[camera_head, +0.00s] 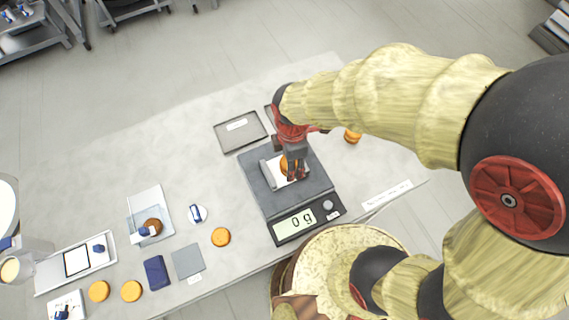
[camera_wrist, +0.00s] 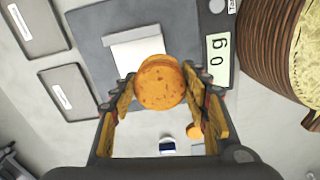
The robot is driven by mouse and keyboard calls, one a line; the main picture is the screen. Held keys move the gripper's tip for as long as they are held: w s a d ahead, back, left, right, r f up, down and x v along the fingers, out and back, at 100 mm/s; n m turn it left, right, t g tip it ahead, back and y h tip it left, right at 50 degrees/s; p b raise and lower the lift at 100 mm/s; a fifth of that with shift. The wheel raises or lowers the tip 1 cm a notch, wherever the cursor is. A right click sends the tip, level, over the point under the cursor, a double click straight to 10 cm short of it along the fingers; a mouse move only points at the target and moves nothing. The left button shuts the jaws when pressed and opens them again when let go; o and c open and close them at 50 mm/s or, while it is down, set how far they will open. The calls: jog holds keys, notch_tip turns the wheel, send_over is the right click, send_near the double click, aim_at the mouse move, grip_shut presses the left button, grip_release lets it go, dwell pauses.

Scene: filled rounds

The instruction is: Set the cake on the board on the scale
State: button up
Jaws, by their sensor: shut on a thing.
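My gripper (camera_head: 292,174) is shut on a round orange-brown cake (camera_wrist: 160,82), held between its two fingertips. In the head view part of the cake (camera_head: 284,166) shows beside the fingers. The white board (camera_wrist: 138,58) lies on the dark grey scale (camera_head: 258,193), under and beside the cake. In the head view the gripper partly hides the board (camera_head: 300,183). The scale's display (camera_head: 295,223) reads 0 g. I cannot tell from the views how large the gap between cake and board is.
Other orange cakes lie on the table (camera_head: 330,80): one (camera_head: 221,237) left of the scale, two at the front left, and some (camera_head: 352,136) behind right. A grey tray (camera_head: 240,131) lies behind the scale. A navy block (camera_head: 157,272) and grey square (camera_head: 187,262) lie front left.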

jog(key=w+f, duration=0.1)
jog(key=f, duration=0.1)
jog(key=w+a+f, duration=0.1)
jog(key=w+f, duration=0.1)
jog(key=shift+w+a+f+b, duration=0.1)
jog(key=shift+a+f+b, duration=0.05)
jog(key=shift+f+b, duration=0.15)
jog(key=shift+w+a+f+b, duration=0.15)
jog(key=shift+f+b, duration=0.2)
jog(key=shift+f, duration=1.25)
jog(key=shift+f, duration=0.1)
jog(key=shift+f, duration=0.1)
jog(key=o, duration=0.8)
jog(key=shift+c, duration=0.2)
